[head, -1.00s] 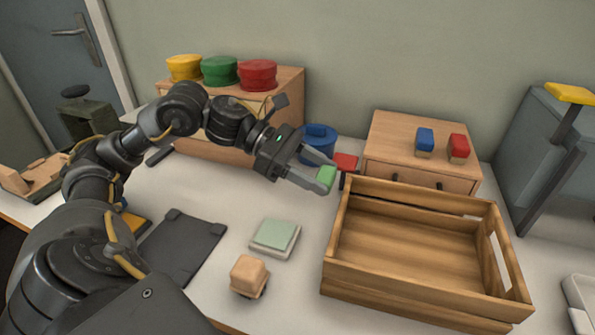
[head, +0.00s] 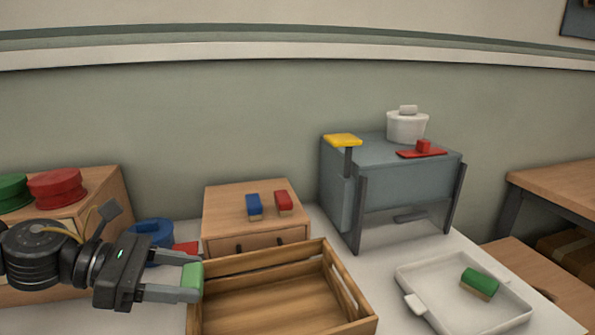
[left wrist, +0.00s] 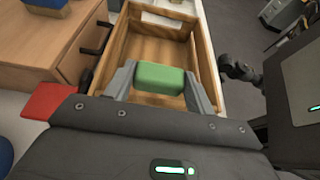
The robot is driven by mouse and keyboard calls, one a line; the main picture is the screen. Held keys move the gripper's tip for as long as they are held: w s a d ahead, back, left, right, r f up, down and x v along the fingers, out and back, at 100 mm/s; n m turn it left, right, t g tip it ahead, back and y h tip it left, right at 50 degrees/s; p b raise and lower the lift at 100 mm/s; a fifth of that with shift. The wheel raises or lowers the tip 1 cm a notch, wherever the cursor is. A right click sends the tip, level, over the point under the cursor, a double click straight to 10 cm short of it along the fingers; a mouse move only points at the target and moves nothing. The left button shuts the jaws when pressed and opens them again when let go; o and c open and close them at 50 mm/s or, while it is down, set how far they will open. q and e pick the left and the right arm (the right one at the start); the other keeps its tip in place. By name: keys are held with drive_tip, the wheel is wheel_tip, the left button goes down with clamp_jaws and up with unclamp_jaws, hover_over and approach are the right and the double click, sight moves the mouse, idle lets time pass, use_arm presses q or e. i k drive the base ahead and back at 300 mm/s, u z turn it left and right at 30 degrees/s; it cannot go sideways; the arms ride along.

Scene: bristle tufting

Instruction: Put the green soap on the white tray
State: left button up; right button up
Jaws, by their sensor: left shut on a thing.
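My left gripper (head: 196,278) is shut on the green soap (head: 190,282), a small block between its fingers. It holds the soap in the air at the left end of the wooden crate. The soap also shows in the left wrist view (left wrist: 160,78), gripped at its two ends, with the crate beyond it. The white tray (head: 414,281) lies at the lower right of the head view, well apart from the gripper. A green-topped brush block (head: 479,283) lies in the tray. My right gripper does not show in the head view.
The wooden crate (head: 354,291) stands between the held soap and the tray. Behind it is a small drawer cabinet (head: 228,195) with a blue brush (head: 254,205) and a red brush (head: 284,202). A grey box stand (head: 390,170) carries a white pot (head: 407,126).

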sight(449, 314)
drive_tip(key=k, duration=0.95)
